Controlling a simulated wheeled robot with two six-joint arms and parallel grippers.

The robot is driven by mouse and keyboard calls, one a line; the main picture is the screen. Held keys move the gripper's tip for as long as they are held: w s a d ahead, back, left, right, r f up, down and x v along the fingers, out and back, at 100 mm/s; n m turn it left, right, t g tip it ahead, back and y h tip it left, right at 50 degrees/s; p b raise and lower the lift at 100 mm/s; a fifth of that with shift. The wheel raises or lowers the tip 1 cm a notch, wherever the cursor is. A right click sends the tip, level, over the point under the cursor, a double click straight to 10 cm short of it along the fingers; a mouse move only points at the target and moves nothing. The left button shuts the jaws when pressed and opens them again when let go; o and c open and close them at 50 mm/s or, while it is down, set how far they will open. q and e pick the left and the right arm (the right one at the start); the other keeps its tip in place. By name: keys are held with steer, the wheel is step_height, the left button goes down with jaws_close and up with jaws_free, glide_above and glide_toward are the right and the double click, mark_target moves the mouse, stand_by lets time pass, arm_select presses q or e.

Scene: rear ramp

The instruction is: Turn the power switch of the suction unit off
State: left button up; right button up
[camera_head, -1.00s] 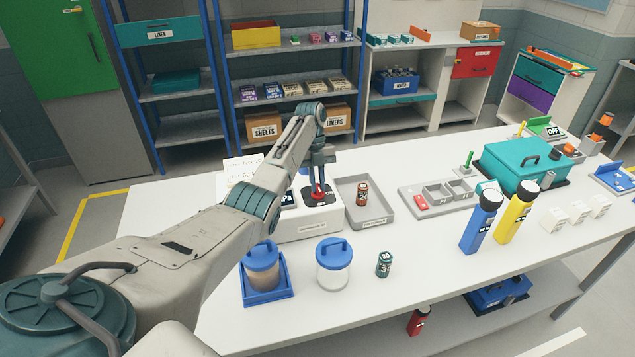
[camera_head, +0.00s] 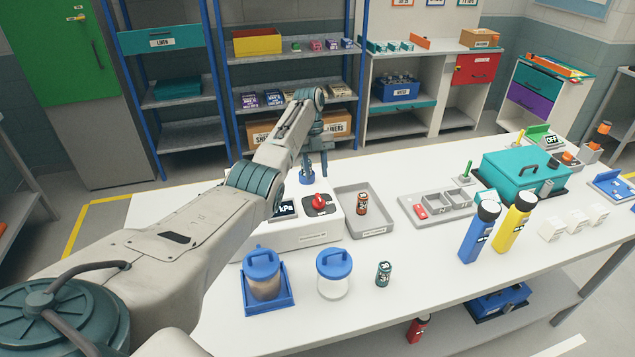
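The suction unit (camera_head: 313,235) is a white box on the near-left part of the table. Its top carries a dark kPa display (camera_head: 284,208) and a red rotary switch (camera_head: 320,201) on a dark plate. The small lettering by the switch is too small to read. My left gripper (camera_head: 315,176) is above and behind the switch, apart from it, pointing down. Its two fingers look spread with nothing between them. A blue part (camera_head: 306,177) shows behind the unit by one finger. My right gripper is not in view.
A grey tray (camera_head: 378,227) with a red-brown can (camera_head: 361,203) adjoins the unit on the right. Two blue-lidded jars (camera_head: 334,272) (camera_head: 263,277) and a green can (camera_head: 383,273) stand in front. A teal case (camera_head: 522,173) and bottles stand further right.

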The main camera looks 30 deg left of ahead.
arm_select(q)
steer(key=v, duration=0.3)
steer(key=shift+w+a+r, duration=0.1)
steer(key=shift+w+r, duration=0.05)
steer(key=shift+r, duration=0.2)
steer(key=shift+f, duration=0.1)
